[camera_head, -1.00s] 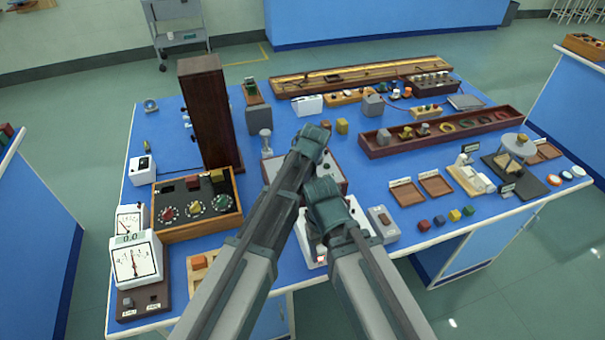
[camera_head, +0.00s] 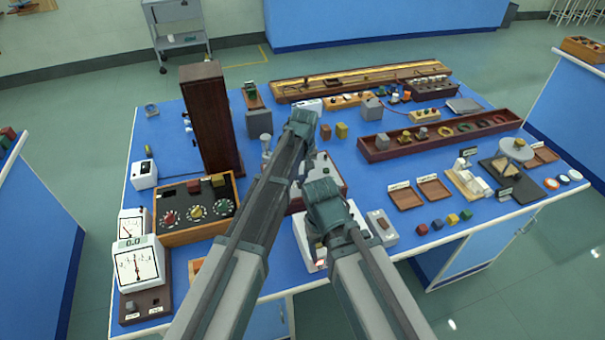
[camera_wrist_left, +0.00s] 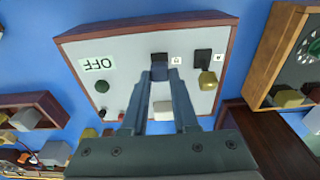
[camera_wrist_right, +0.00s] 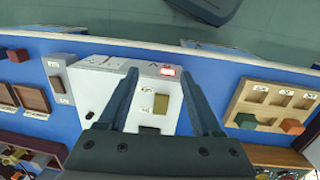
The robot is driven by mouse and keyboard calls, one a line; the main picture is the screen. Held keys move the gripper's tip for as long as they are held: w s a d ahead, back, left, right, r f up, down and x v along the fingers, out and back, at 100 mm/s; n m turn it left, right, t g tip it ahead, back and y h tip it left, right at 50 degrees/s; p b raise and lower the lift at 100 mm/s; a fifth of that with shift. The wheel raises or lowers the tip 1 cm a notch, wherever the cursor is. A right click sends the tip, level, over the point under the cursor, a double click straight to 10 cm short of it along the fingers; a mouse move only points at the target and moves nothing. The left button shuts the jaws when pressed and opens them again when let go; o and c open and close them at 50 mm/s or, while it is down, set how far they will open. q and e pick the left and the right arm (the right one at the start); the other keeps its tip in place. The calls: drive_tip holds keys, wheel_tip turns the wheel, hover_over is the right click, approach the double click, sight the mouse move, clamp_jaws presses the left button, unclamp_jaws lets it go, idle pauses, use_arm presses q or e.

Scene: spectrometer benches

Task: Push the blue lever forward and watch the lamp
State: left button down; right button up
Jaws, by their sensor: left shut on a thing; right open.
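In the left wrist view a grey panel box (camera_wrist_left: 130,60) with a wooden rim carries a small blue lever (camera_wrist_left: 160,72) at a dark slot. My left gripper (camera_wrist_left: 161,78) is shut on this lever. A yellow lever (camera_wrist_left: 208,80) stands beside it. A sign (camera_wrist_left: 98,64) on the panel reads OFF, with a dark green round part (camera_wrist_left: 102,86), possibly the lamp, near it; it looks unlit. In the head view my left gripper (camera_head: 302,120) hides part of the box. My right gripper (camera_wrist_right: 158,75) is open and empty above a white box (camera_wrist_right: 92,90).
A tall dark wooden column (camera_head: 208,115) and a dial box (camera_head: 197,208) stand left of my left arm. A long wooden tray (camera_head: 440,140) lies at the right.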

use_arm(q)
drive_tip(key=shift+w+a+g+h, duration=0.15)
drive_tip(key=shift+w+g+h, duration=0.15)
drive_tip(key=shift+w+g, duration=0.6)
drive_tip(key=shift+w+a+f+g+b, duration=0.2)
drive_tip(key=shift+w+g+b, duration=0.2)
drive_tip(key=shift+g, duration=0.3)
drive_tip(key=shift+w+a+f+g+h+b, duration=0.1)
drive_tip(key=shift+w+f+g+h+b, duration=0.15)
drive_tip(key=shift+g+h+b, duration=0.5)
drive_tip(key=shift+w+a+g+b, duration=0.1)
drive_tip(key=shift+w+g+b, duration=0.1)
drive_tip(key=shift+g+b, duration=0.4)
drive_tip(key=shift+g, duration=0.25)
drive_tip(key=c, duration=0.7)
unclamp_jaws()
